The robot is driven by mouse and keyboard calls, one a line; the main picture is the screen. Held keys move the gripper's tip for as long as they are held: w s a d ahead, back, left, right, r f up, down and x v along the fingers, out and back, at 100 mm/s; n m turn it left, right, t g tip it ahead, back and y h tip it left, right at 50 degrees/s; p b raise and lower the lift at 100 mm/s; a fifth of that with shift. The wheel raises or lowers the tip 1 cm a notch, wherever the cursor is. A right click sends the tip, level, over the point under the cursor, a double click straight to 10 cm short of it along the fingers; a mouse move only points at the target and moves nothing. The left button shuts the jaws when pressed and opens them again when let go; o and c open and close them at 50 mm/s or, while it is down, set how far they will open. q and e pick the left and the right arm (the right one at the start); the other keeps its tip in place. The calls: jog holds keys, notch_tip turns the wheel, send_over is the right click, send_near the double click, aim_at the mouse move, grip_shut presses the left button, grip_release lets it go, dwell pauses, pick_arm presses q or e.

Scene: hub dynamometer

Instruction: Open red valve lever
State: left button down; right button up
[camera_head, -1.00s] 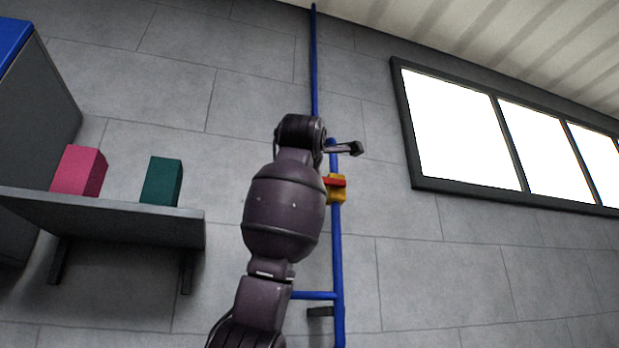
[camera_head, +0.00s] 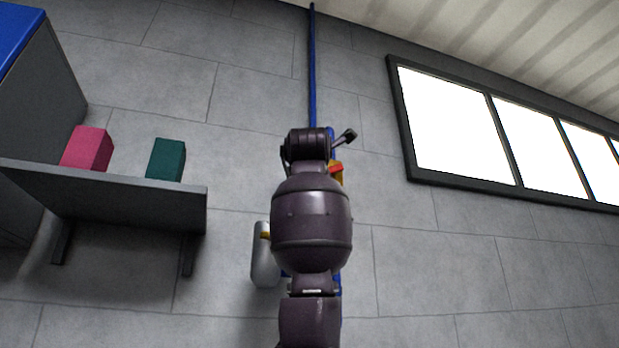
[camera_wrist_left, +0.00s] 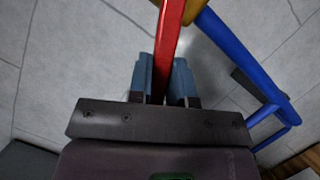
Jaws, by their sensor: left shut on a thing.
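The red valve lever (camera_wrist_left: 167,48) runs down between the two blue-grey fingers of my left gripper (camera_wrist_left: 163,78) in the left wrist view. The fingers are shut on it. In the head view only a short red piece of the lever (camera_head: 336,167) shows at the right edge of my left arm. The yellow valve body (camera_head: 341,178) is mostly hidden behind that arm, on the blue pipe (camera_head: 312,70). A bit of yellow (camera_wrist_left: 194,9) shows at the lever's far end in the wrist view. My left fingers are hidden in the head view. My right gripper is not in view.
A grey cylinder (camera_head: 264,262) with a yellow part is left of my arm. A wall shelf (camera_head: 110,193) at left holds a pink block (camera_head: 87,149) and a green block (camera_head: 166,160). A window (camera_head: 458,130) is at right. The wall below it is clear.

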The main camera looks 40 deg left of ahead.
pick_arm(q)
jog(key=shift+w+d+f+n+y, duration=0.15)
jog(key=shift+w+f+n+y, duration=0.3)
jog(key=shift+n, duration=0.45)
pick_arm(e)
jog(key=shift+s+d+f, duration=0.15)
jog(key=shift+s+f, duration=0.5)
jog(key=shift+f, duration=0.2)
pick_arm(q)
jog(key=shift+s+f, duration=0.1)
